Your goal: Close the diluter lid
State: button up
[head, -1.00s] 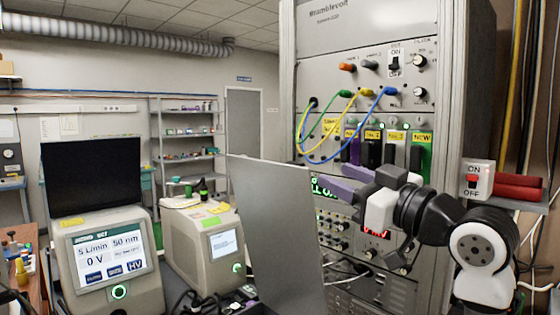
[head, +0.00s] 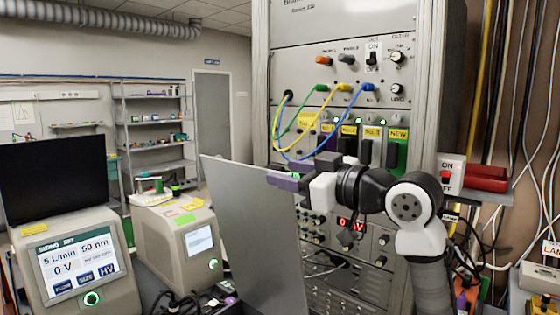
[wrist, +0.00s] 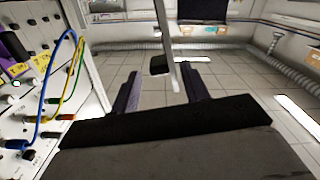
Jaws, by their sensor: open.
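A flat grey panel (head: 250,225) stands upright in the middle of the head view and looks like the raised diluter lid; no label confirms this. The box below it is mostly out of view. My gripper (head: 302,172) has purple fingers and is open at the panel's upper right edge. In the wrist view a thin pale plate (wrist: 165,35), seen nearly edge-on with a black block (wrist: 160,65) on it, lies ahead, between and slightly beyond my fingertips (wrist: 162,78). I cannot tell whether a finger touches it.
An instrument rack (head: 330,70) with yellow, green and blue cables (head: 318,155) stands close behind my gripper. Two beige instruments, one with a large screen (head: 75,262) and one smaller (head: 185,240), stand left of the panel.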

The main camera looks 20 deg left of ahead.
jog(key=shift+p+x, duration=0.3)
jog(key=shift+x, duration=1.1)
jog(key=shift+c, duration=0.4)
grip_shut()
